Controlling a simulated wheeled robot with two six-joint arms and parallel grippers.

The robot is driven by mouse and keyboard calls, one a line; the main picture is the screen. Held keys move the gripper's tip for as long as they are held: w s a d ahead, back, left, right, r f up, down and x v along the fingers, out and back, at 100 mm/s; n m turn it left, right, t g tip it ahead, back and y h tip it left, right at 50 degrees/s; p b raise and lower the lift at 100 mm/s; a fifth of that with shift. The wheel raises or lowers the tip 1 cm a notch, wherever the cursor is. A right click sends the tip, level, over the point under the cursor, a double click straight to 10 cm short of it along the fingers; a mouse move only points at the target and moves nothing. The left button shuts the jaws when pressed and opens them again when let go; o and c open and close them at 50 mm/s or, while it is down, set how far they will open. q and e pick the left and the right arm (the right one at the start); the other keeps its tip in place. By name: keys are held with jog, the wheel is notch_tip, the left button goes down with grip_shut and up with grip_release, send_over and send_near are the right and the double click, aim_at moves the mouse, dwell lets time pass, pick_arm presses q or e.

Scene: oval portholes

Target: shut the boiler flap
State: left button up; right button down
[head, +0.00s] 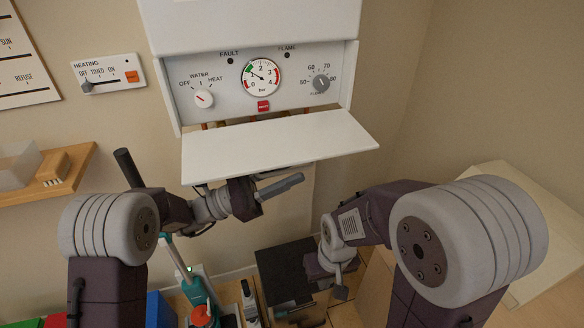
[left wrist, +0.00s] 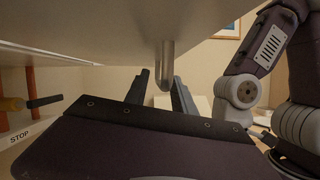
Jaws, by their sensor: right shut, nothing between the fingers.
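The boiler flap (head: 280,146) is a white panel folded down open below the boiler's controls, sticking out toward me. Its pale underside (left wrist: 100,25) fills the top of the left wrist view. A rounded metal handle (left wrist: 165,66) hangs down from it there; the flap hides it in the head view. My left gripper (head: 290,180) is under the flap's front edge, pointing right. Its fingers (left wrist: 162,92) are apart, one on each side of the handle's lower end; I cannot tell whether either touches it. My right gripper (head: 341,286) is shut and empty, low and well away from the flap.
The boiler (head: 221,73) has dials and a gauge above the flap. A wooden shelf (head: 75,170) is at left. A dark box (head: 285,270) and cartons (head: 500,180) stand below and right.

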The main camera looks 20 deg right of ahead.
pick_arm(q)
jog(key=shift+d+r, duration=0.25)
jog(key=shift+d, duration=0.25)
grip_shut()
jog(key=shift+f, duration=0.1)
dwell(1.0)
